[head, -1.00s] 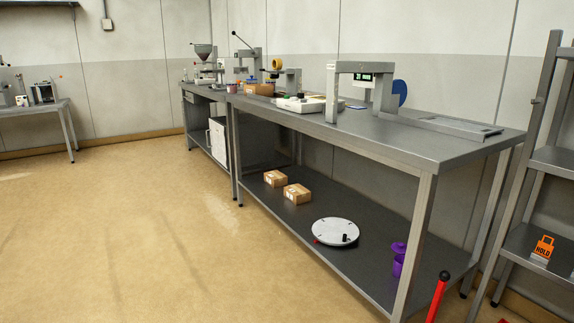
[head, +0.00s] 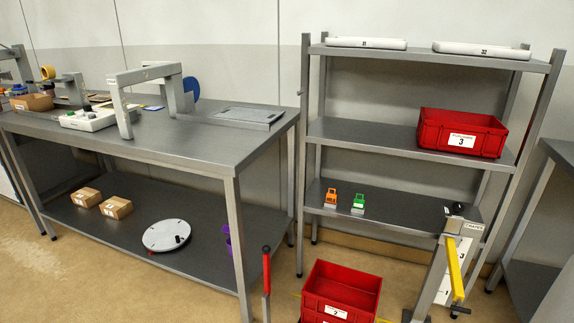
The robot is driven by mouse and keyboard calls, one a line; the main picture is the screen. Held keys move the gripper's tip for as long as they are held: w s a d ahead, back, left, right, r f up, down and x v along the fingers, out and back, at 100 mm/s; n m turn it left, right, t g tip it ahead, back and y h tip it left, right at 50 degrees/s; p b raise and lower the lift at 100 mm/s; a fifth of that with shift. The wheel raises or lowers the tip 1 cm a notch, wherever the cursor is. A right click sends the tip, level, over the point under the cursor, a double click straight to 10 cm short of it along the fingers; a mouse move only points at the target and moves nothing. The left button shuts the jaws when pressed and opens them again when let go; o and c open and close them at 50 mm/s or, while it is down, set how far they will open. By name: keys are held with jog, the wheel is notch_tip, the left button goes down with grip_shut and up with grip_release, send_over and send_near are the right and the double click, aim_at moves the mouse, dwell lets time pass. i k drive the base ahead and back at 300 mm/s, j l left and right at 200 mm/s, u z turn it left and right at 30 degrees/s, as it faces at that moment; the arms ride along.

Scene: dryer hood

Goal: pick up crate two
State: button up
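A red crate (head: 343,284) stands low at the bottom middle of the head view, in front of the shelf rack. A white label (head: 335,312) on its front seems to carry a 2. The crate's bottom is cut off by the picture edge, so I cannot tell what it rests on. Its open top faces up and its inside looks empty. My gripper is not in view.
Another red crate, marked 3 (head: 462,132), sits on the rack's middle shelf (head: 362,136). A grey post with a yellow arm (head: 454,269) stands right of the low crate, a red-topped post (head: 266,270) left of it. A workbench (head: 190,138) fills the left.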

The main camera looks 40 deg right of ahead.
aim_at(342, 293)
jog(key=i+l+z, duration=0.1)
jog(key=z, duration=1.25)
jog(key=i+l, duration=0.05)
jog(key=l, duration=0.05)
